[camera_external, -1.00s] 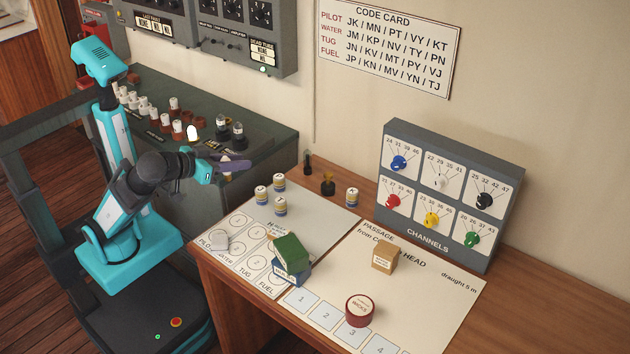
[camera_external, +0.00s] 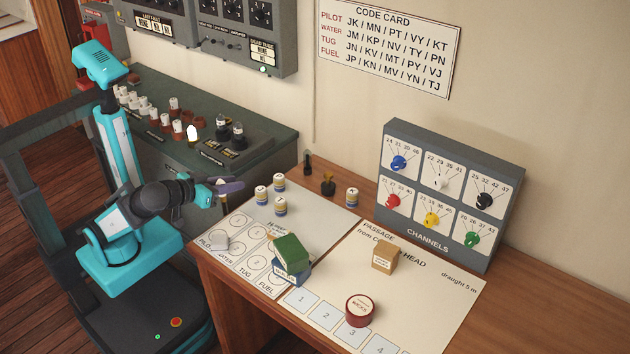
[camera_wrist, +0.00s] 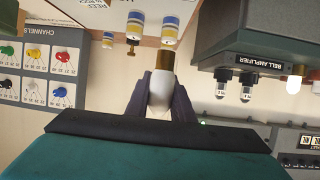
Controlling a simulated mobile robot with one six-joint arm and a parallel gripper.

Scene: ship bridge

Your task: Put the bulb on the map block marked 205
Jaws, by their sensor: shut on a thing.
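My gripper (camera_external: 229,187) is shut on a bulb (camera_wrist: 159,92) with a white glass body and a brass-coloured cap. In the wrist view the bulb sits between the dark fingers, cap pointing away from the palm. In the external view my gripper is in the air at the left edge of the chart desk, beside the console; the held bulb is hard to make out there. Stacked on the chart are a green block (camera_external: 291,252) and a blue block (camera_external: 291,274); a tan block (camera_external: 384,257) stands to their right. I cannot read 205 on any block.
Several banded cylinders (camera_external: 262,196) stand at the back of the desk (camera_external: 543,283). A red tin (camera_external: 360,311) sits near the front. The channels box (camera_external: 448,188) stands at the back right. A lit bulb (camera_external: 192,132) is on the console (camera_external: 277,142).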

